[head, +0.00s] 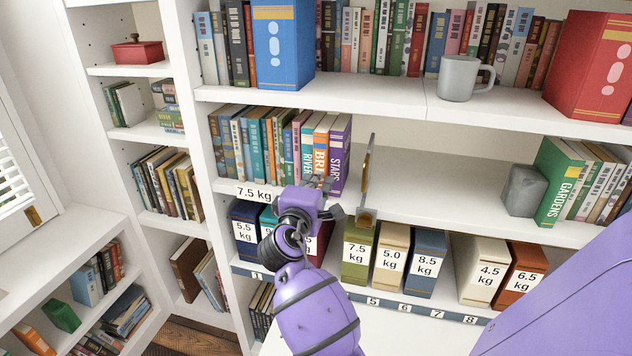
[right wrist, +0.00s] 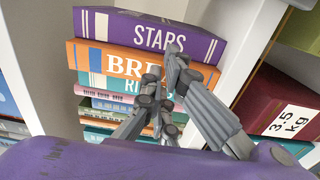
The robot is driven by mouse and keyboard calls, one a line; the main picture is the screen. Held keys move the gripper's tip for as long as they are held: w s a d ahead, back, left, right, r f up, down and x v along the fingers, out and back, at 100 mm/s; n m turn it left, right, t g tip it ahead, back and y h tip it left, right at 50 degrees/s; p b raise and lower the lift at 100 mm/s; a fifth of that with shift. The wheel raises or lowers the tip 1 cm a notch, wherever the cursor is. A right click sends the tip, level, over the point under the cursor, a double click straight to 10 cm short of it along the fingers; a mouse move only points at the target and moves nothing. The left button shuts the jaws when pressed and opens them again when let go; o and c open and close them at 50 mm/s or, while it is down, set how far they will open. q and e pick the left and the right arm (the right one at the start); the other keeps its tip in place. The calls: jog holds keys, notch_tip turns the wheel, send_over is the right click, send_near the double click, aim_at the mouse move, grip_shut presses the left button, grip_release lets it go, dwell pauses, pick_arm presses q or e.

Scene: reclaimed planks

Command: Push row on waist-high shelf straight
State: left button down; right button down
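The row of books (head: 262,143) stands upright on the left of the middle shelf (head: 430,205) in the head view. A purple STARS book (head: 339,155) ends it on the right, beside an orange book (head: 321,150). In the right wrist view the row looks turned sideways, with STARS (right wrist: 150,32) on top and the orange book (right wrist: 120,62) below. Spines there are not all flush; some pink and blue ones sit further back. My right gripper (head: 319,183) is in front of the STARS end, fingertips close together and empty (right wrist: 163,66). Contact cannot be told. My left gripper is not in view.
Weight-labelled boxes (head: 392,255) stand below. A grey mug (head: 460,78) stands on the shelf above.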

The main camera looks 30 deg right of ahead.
jog(key=shift+x, duration=0.9)
jog(key=shift+a, duration=0.1)
jog(key=shift+p+v, duration=0.35)
jog(key=shift+v, duration=1.55)
